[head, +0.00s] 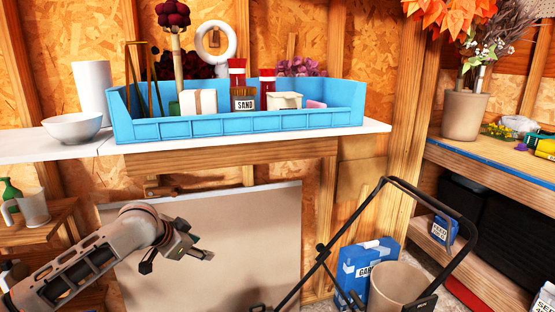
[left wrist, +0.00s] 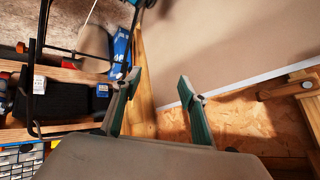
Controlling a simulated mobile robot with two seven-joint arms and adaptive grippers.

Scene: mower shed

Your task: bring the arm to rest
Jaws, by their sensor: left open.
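My left arm comes in from the lower left in the head view. Its gripper (head: 178,258) is open and empty, in front of a beige panel (head: 240,235) below the shelf. In the left wrist view the two fingers of the left gripper (left wrist: 158,92) stand apart with nothing between them. They point towards the gap by the panel's edge and touch nothing that I can see. My right gripper shows in neither view.
Above is a white shelf (head: 105,144) with a blue tray (head: 230,127) of several items and a white bowl (head: 73,128). A mower handle (head: 440,203), a beige bucket (head: 397,287) and a blue box (head: 352,262) stand at right. A small side shelf (head: 45,228) is at left.

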